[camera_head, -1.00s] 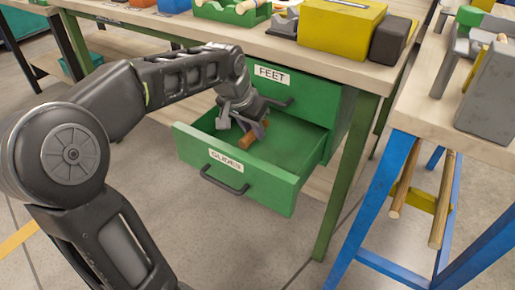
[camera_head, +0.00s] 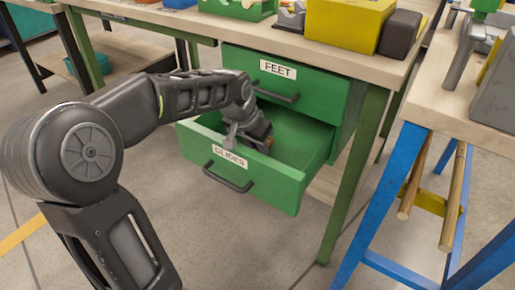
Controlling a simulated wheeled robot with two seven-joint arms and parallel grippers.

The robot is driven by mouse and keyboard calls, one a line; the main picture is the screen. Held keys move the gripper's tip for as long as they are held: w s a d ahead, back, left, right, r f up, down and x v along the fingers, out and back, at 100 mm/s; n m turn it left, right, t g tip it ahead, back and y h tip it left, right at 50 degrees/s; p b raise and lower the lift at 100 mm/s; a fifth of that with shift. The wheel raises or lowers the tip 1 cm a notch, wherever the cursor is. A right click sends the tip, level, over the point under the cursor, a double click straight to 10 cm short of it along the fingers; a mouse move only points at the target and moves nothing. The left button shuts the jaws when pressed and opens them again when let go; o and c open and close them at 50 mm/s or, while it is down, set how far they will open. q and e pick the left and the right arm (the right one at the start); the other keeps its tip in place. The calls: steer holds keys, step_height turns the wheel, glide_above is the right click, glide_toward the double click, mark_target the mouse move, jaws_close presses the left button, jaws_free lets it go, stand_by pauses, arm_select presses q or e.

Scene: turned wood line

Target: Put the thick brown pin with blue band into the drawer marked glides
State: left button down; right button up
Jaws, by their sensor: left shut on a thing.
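The open green drawer marked GLIDES (camera_head: 275,187) hangs under the workbench, below the closed drawer marked FEET (camera_head: 320,92). My left gripper (camera_head: 262,143) is down inside the GLIDES drawer, near its front wall. It is shut on the brown pin (camera_head: 270,142), of which only a small orange-brown bit shows beside the fingers. The blue band is hidden. I cannot tell whether the pin touches the drawer floor. My right gripper is not in view.
The wooden workbench top (camera_head: 255,38) above holds a yellow box (camera_head: 343,25), a dark grey block (camera_head: 400,33) and a green tray (camera_head: 238,8). A blue-legged bench (camera_head: 383,205) stands at the right. The drawer's right part is empty.

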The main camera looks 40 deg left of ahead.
arm_select(q)
steer(key=shift+f, duration=0.2)
steer(key=c, duration=1.2)
jaws_free()
steer(key=shift+r, duration=0.1)
steer(key=shift+r, duration=0.4)
steer(key=shift+p+v, duration=2.5)
steer(key=shift+v, duration=3.3)
steer(key=shift+s, duration=0.15)
